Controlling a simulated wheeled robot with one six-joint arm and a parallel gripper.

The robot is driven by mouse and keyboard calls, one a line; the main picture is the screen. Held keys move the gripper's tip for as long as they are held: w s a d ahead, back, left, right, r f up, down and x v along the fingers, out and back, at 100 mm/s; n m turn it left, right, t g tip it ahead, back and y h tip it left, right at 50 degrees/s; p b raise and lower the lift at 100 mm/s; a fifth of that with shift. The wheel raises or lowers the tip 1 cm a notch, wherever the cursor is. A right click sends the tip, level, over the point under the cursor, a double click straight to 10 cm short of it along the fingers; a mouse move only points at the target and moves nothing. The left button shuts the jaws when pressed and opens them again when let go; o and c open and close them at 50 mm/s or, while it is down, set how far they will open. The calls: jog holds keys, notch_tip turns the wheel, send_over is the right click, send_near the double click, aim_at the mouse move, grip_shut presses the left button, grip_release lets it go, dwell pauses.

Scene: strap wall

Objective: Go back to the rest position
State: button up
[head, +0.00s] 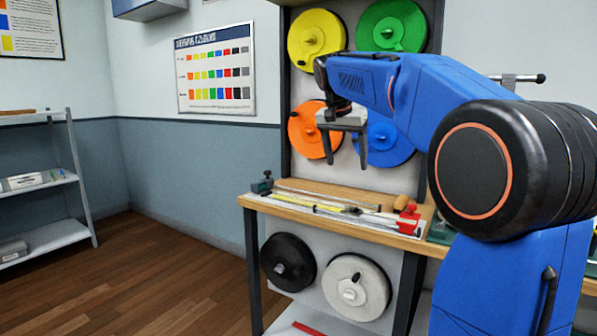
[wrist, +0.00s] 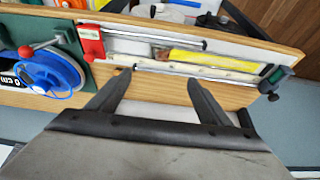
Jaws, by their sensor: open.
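My gripper (head: 346,160) is open and empty, its two fingers hanging in the air in front of the spool panel, above the workbench. In the wrist view my gripper (wrist: 160,90) shows both fingers spread, with nothing between them. Below it is the wooden bench (head: 262,203) with a measuring rail (head: 300,201) on top. A yellow strap piece (wrist: 212,62) lies along the rail. A red block (wrist: 90,42) is at one end of the rail and a dark green clamp (wrist: 273,78) at the other.
The panel holds yellow (head: 304,36), green (head: 372,22), orange (head: 306,130) and blue (head: 396,140) spools. Black (head: 284,256) and white (head: 372,298) spools hang below. A blue reel (wrist: 52,78) sits beside the rail. A shelf (head: 80,228) stands left; the floor (head: 150,270) between is clear.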

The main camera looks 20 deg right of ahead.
jog(key=s+a+f+n+y, duration=0.1)
jog(key=s+a+f+n, duration=0.2)
jog(key=s+f, duration=0.7)
jog(key=s+a+f+n+t+y, duration=0.1)
jog(key=s+a+f+n, duration=0.3)
jog(key=s+f, duration=0.6)
jog(key=s+a+f+n+t+y, duration=0.1)
jog(key=s+a+f+n, duration=0.2)
jog(key=s+a+f, duration=0.3)
jog(key=s+f, duration=0.4)
jog(key=s, duration=0.5)
jog(key=shift+a+y, duration=0.3)
jog(key=shift+a, duration=0.05)
